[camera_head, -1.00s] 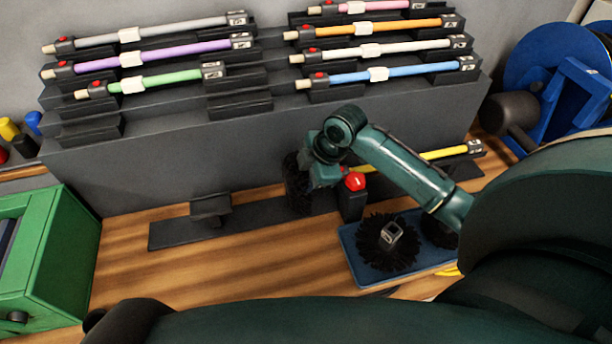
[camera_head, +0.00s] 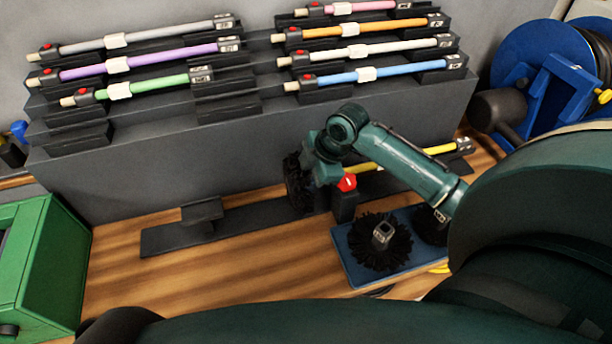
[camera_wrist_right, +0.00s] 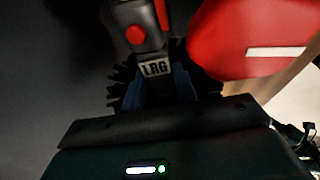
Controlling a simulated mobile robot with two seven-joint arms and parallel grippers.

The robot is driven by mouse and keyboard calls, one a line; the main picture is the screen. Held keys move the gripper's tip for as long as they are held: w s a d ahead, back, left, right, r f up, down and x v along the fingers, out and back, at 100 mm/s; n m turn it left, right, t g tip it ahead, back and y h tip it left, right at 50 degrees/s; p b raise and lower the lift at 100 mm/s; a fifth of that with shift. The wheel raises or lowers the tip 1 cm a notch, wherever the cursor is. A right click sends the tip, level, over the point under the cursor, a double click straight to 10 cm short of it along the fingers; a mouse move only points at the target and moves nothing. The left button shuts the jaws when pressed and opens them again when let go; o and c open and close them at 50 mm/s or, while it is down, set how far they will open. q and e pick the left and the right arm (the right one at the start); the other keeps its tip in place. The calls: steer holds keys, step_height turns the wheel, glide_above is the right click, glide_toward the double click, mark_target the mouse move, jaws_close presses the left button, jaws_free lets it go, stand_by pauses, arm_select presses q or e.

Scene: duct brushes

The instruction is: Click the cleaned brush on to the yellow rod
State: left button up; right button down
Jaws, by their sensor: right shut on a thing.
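My right gripper (camera_head: 316,174) is shut on a black-bristled brush (camera_head: 295,184), just left of the red-knobbed clamp (camera_head: 344,203). The yellow rod (camera_head: 440,150) lies low along the rack's front, held by this clamp; my right arm hides part of it. In the right wrist view, the fingers (camera_wrist_right: 158,92) are around the brush's socket, which bears an "LRG" label (camera_wrist_right: 156,68). A dark coupling with a red button (camera_wrist_right: 137,34) lines up right behind the label. Whether it is seated in the socket cannot be told. My left gripper is out of view.
A blue tray (camera_head: 351,266) in front holds a brush (camera_head: 383,247) and another (camera_head: 431,225), partly hidden by my arm. The stepped grey rack (camera_head: 240,140) holds several coloured rods. An empty black rest (camera_head: 202,212) stands left. A green box (camera_head: 45,260) is at far left.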

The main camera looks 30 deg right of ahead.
steer(key=c, duration=1)
jaws_free()
steer(key=v, duration=1.3)
steer(key=shift+a+r+b, duration=0.1)
steer(key=shift+r+b, duration=0.05)
steer(key=shift+b, duration=0.2)
